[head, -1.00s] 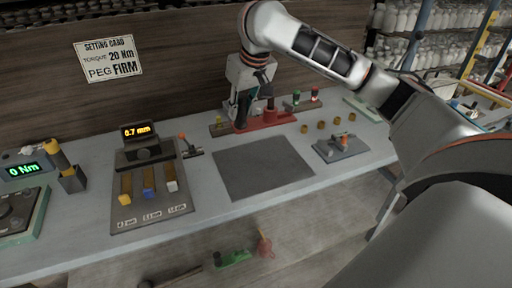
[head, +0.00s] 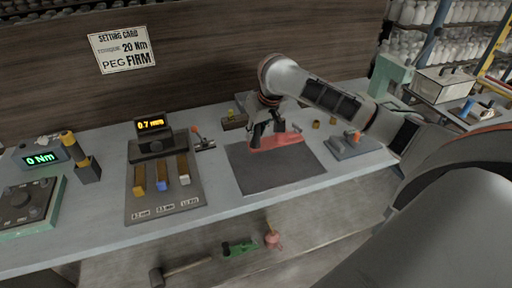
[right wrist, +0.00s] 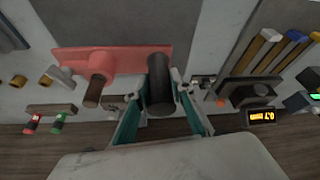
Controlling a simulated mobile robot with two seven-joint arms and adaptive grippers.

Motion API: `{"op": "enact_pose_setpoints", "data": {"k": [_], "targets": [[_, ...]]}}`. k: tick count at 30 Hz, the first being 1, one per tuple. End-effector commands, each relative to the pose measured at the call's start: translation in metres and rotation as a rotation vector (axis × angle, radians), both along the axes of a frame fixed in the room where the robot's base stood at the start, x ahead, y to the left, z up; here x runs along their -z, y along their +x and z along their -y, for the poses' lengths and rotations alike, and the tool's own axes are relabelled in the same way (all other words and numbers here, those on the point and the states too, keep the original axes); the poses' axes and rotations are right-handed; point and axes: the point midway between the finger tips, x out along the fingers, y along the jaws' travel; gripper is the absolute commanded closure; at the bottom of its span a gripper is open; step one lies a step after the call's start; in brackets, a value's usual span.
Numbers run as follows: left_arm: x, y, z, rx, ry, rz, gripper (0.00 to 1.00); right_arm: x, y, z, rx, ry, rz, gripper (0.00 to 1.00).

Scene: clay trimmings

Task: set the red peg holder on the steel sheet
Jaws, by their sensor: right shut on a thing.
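The red peg holder (head: 284,142) is a long red bar with a black grip post and a brown peg, and it also shows in the right wrist view (right wrist: 125,58). My right gripper (head: 264,131) is shut on the holder's black post (right wrist: 160,88), with a finger on each side of it in the right wrist view. The holder is over the rear part of the dark grey steel sheet (head: 268,179). I cannot tell whether it touches the sheet or hangs just above. My left gripper is not in view.
The gauge block tray (head: 165,204) with a lit display (head: 151,125) stands left of the sheet. A small dark plate (head: 345,150) with an orange-topped part lies to the right. Several brass rings stand behind it. The sheet's front part is clear.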

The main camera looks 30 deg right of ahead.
Motion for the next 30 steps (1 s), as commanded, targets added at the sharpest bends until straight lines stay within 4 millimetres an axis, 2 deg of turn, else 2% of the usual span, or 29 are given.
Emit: {"op": "enact_pose_setpoints", "data": {"k": [3, 8, 16, 25, 26, 27, 30], "targets": [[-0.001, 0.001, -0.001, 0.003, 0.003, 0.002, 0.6, 0.015, 0.0, 0.0, 0.001, 0.001, 0.001, 1.0], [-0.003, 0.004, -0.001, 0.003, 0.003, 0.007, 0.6, 0.024, 0.001, 0.0, 0.0, 0.0, 0.002, 1.0], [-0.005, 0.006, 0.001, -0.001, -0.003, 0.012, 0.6, 0.059, 0.0, 0.0, 0.001, 0.001, 0.001, 1.0], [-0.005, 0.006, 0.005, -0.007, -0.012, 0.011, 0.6, 0.065, 0.001, 0.0, 0.0, -0.001, 0.003, 1.0], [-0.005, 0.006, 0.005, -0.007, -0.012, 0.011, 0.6, 0.066, 0.0, 0.0, 0.0, 0.0, 0.0, 0.72], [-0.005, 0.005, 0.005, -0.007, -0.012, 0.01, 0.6, 0.066, 0.0, 0.0, 0.0, 0.0, 0.0, 0.62], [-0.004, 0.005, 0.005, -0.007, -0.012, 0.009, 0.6, 0.066, 0.0, 0.0, 0.0, 0.0, 0.0, 0.61]]}}
